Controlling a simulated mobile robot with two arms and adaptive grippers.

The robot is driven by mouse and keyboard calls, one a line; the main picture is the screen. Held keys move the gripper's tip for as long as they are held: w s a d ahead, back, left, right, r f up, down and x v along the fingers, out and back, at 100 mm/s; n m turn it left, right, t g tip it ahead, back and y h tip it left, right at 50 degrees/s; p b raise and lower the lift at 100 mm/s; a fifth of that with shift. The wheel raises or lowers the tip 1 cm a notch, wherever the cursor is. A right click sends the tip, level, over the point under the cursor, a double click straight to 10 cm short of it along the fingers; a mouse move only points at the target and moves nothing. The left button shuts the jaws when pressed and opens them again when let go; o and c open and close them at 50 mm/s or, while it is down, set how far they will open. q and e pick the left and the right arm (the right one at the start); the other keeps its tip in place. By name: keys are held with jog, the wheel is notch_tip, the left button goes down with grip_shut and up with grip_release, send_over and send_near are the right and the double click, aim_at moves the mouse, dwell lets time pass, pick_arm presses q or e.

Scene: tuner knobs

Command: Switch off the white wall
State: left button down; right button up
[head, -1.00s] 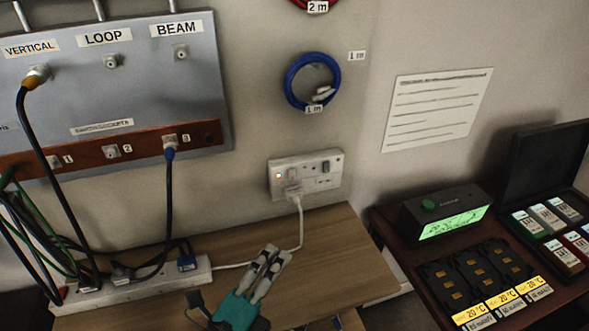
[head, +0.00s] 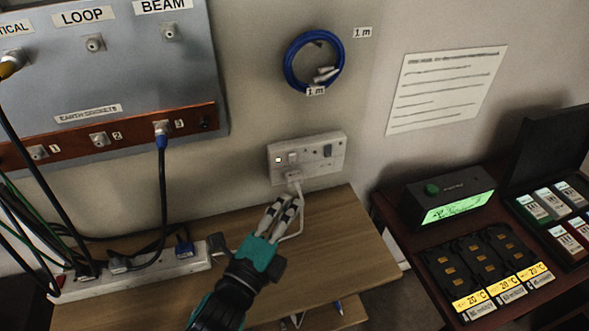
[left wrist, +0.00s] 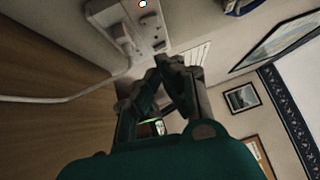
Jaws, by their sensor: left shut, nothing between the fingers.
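The white wall socket (head: 308,158) is a double plate on the wall above the wooden table. A small light glows at its left end, and a white plug (head: 293,176) sits in its left half with a cable running down. A dark switch or part shows on its right half. My left gripper (head: 284,203) is shut and empty, just below the socket and apart from it, in front of the cable. In the left wrist view the socket (left wrist: 133,28) is at the top, beyond the shut fingertips (left wrist: 170,62). My right gripper is not in view.
A white power strip (head: 140,273) with several plugs lies on the wooden table (head: 345,240). The grey panel (head: 100,80) with cables hangs at left. A blue cable coil (head: 290,68) hangs above the socket. A black device (head: 450,195) with a green screen stands right.

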aim_at(292, 159)
pick_arm(q)
jog(key=w+d+p, duration=0.1)
jog(key=w, duration=0.7)
jog(key=shift+w+r, duration=0.25)
jog(key=shift+r, duration=0.2)
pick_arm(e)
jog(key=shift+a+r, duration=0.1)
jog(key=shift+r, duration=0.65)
pick_arm(q)
jog(key=r+p, duration=0.1)
jog(key=p, duration=0.2)
jog(key=shift+w+g, duration=0.2)
jog(key=shift+g, duration=0.1)
jog(key=shift+f+b, duration=0.4)
jog(key=shift+b, duration=0.05)
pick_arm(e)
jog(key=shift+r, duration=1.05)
